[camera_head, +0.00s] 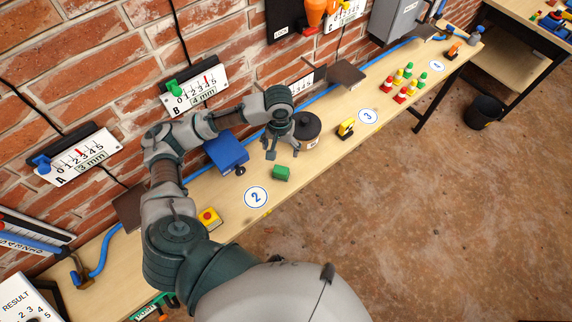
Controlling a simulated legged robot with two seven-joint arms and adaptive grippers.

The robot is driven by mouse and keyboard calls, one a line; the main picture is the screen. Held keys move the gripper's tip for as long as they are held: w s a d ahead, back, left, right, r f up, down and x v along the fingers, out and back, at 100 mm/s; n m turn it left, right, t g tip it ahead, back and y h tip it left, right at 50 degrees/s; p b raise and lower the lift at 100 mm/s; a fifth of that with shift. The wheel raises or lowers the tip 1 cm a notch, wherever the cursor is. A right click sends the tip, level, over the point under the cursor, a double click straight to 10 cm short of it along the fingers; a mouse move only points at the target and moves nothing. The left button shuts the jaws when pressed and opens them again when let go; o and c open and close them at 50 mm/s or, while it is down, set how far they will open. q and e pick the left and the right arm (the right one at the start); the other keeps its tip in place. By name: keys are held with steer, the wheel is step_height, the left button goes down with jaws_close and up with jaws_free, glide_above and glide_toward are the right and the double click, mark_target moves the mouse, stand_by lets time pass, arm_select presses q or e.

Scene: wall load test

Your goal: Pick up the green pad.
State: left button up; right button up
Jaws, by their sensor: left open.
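A small green block, taken to be the green pad (281,173), lies on the long wooden bench near the round label 2. My left gripper (282,153) is above the bench, just behind and above the green pad, with its fingers pointing down. Its fingers are apart and I see nothing between them. The gripper appears clear of the pad, though the exact height gap is hard to tell. My right gripper is not in view.
On the bench (330,146), a blue box (227,151) stands left of the gripper and a dark round canister (306,128) close on its right. A yellow item (346,128) and several coloured pieces (405,84) are farther right. The brick wall (100,100) runs behind.

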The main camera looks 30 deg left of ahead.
arm_select(q)
glide_above(280, 170)
steer(key=f, duration=0.6)
steer(key=shift+s+d+f, duration=0.15)
steer(key=shift+s, duration=0.2)
steer(key=f, duration=0.3)
steer(key=shift+w+f, duration=0.15)
steer(key=shift+w, duration=0.25)
steer(key=shift+f, duration=0.9)
step_height(280, 170, down, 4)
steer(key=shift+r, duration=0.1)
steer(key=shift+f, duration=0.35)
steer(key=shift+c, duration=0.7)
steer(key=c, duration=1.1)
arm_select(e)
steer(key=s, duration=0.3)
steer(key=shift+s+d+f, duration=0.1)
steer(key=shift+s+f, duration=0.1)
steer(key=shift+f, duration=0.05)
